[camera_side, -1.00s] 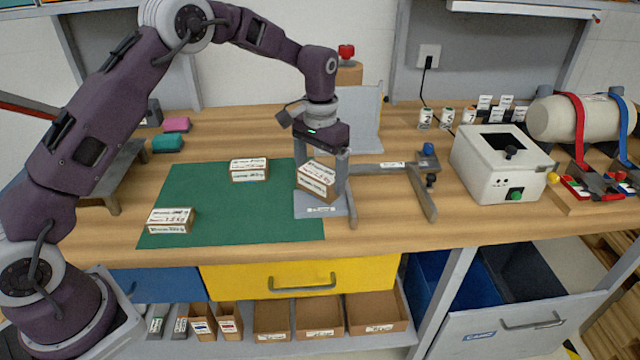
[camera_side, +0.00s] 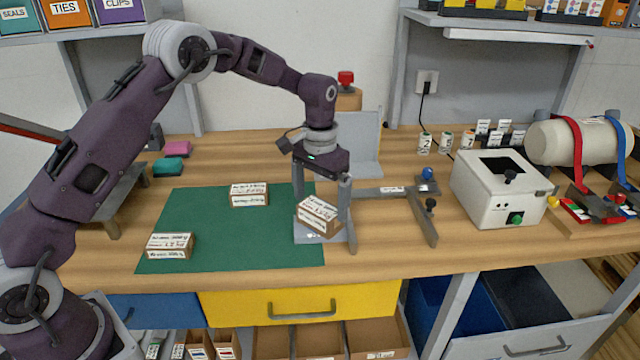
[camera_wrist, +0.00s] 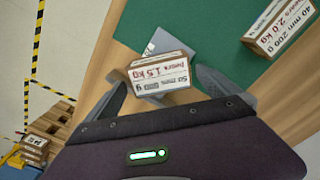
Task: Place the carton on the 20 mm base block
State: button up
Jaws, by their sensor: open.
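The carton (camera_side: 319,214) is a small brown box with white labels. It sits over the grey base block (camera_side: 303,239), its edges slanting against the block's; I cannot tell if this is turn or tilt. My gripper (camera_side: 322,200) points down with one finger on each side of the carton. In the wrist view the carton (camera_wrist: 160,75) reads "50 mm" and "1.5 kg". It lies between the spread fingers of my gripper (camera_wrist: 160,88), with a gap at the right finger. The grey base block (camera_wrist: 166,42) shows partly behind it; the rest is hidden.
Two other labelled cartons stand on the green mat (camera_side: 220,225), one at the back (camera_side: 249,195) and one at the front left (camera_side: 170,246). A grey frame (camera_side: 425,222) with a blue knob lies right of the block. A white box machine (camera_side: 495,188) stands farther right.

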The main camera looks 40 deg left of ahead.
aim_at(320, 208)
jog(key=s+r+t, duration=0.1)
jog(key=s+r, duration=0.2)
jog(key=r, duration=0.5)
jog(key=s+r, duration=0.2)
jog(key=r, duration=0.7)
jog(key=s+r+t, duration=0.2)
jog(key=s+r, duration=0.4)
jog(key=s, duration=0.5)
jog(key=s+f+t, duration=0.1)
jog(key=s+f, duration=0.1)
jog(key=s, duration=0.7)
jog(key=s+f+t, duration=0.1)
jog(key=s+f, duration=0.2)
jog(key=s, duration=0.7)
jog(key=shift+d+t, duration=0.25)
jog(key=shift+t, duration=0.05)
